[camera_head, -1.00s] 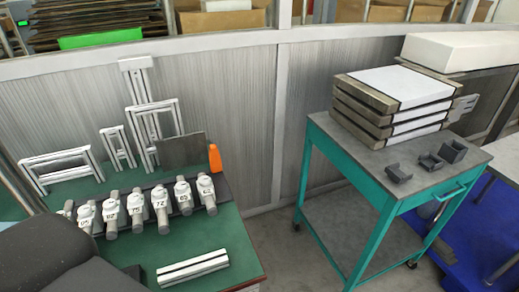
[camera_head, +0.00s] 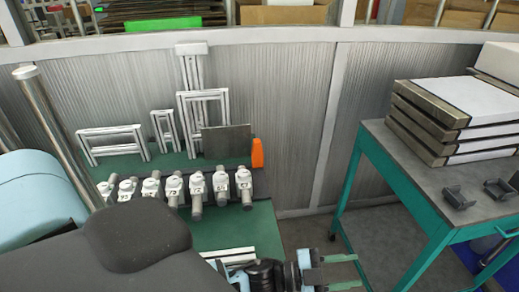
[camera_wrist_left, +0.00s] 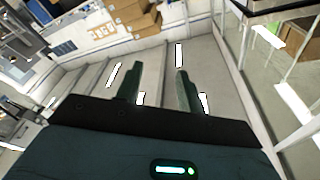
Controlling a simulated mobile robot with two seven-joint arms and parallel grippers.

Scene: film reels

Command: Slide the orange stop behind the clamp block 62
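The orange stop (camera_head: 257,153) stands upright at the back right edge of the green table (camera_head: 258,220), beside a dark upright plate. Several light clamp blocks with grey cylinders stand in a row in front. The rightmost one (camera_head: 243,183) seems to bear 62; its digits are tiny. The stop is behind this block and slightly to its right, apart from it. My left gripper (camera_head: 340,272) is low in the head view, right of the table and well in front of the stop. Its fingers (camera_wrist_left: 160,88) are apart and empty in the left wrist view. My right gripper is not in view.
A white rail (camera_head: 228,254) lies at the table's front, partly hidden by my arm. The dark plate (camera_head: 226,140) and white frames (camera_head: 110,143) stand at the back. A teal cart (camera_head: 405,215) with stacked cases stands right, with floor between.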

